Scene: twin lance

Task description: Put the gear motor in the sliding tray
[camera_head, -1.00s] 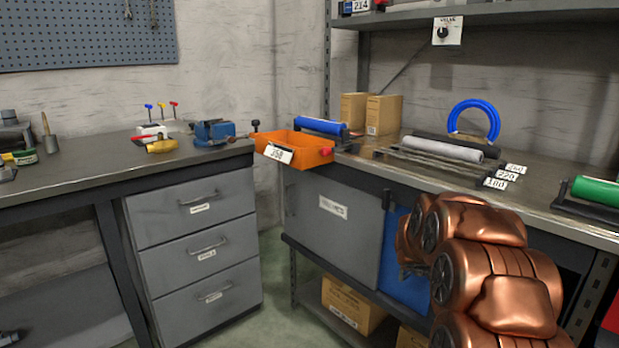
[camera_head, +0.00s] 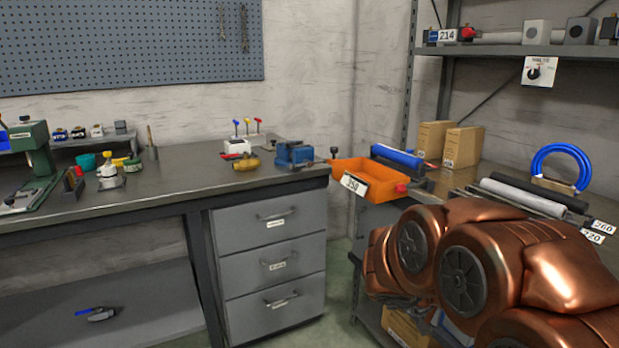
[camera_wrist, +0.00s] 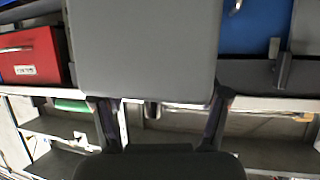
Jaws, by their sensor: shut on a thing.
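My gripper (camera_wrist: 159,108) shows in the wrist view, with a dark finger on each side. It is shut on a large, flat-faced grey block (camera_wrist: 145,48), which looks like the gear motor; a short dark stub shows below its edge. The block hides much of the wrist view. In the head view I cannot make out the gripper or the block behind my copper arm. An orange open tray (camera_head: 347,166), which seems to be the sliding tray, sits at the bench corner with a white label and a red knob. Its inside looks empty from here.
A blue roller (camera_head: 398,156) lies behind the tray, and two cardboard boxes (camera_head: 462,148) stand beyond it. A blue vise (camera_head: 295,154) is on the left bench, near the tray. A shelf (camera_head: 545,50) overhangs the right bench. A red box (camera_wrist: 30,55) shows in the wrist view.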

